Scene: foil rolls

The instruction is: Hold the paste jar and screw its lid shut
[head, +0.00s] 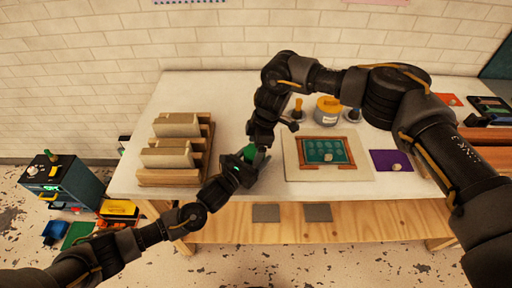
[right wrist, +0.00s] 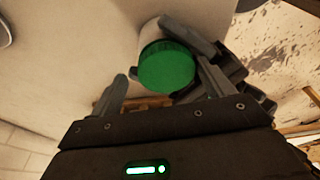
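The paste jar (right wrist: 149,36) is a white cylinder in the right wrist view, with a green lid (right wrist: 167,66) on its end. The lid also shows as a green patch in the head view (head: 250,152). My left gripper (head: 245,163) comes from the lower left; its grey fingers (right wrist: 186,34) are around the jar, above the table's front edge. My right gripper (head: 261,146) reaches down from above, close to the lid. Its two fingers stand apart on either side of the lid, with visible gaps. Whether the lid is tight cannot be told.
A wooden rack with tan blocks (head: 168,154) stands on the white table (head: 225,90) at left. A yellow tub (head: 328,108), a framed green tray (head: 324,151) and a purple mat (head: 397,162) are to the right. A dark cabinet (head: 62,186) stands on the floor at left.

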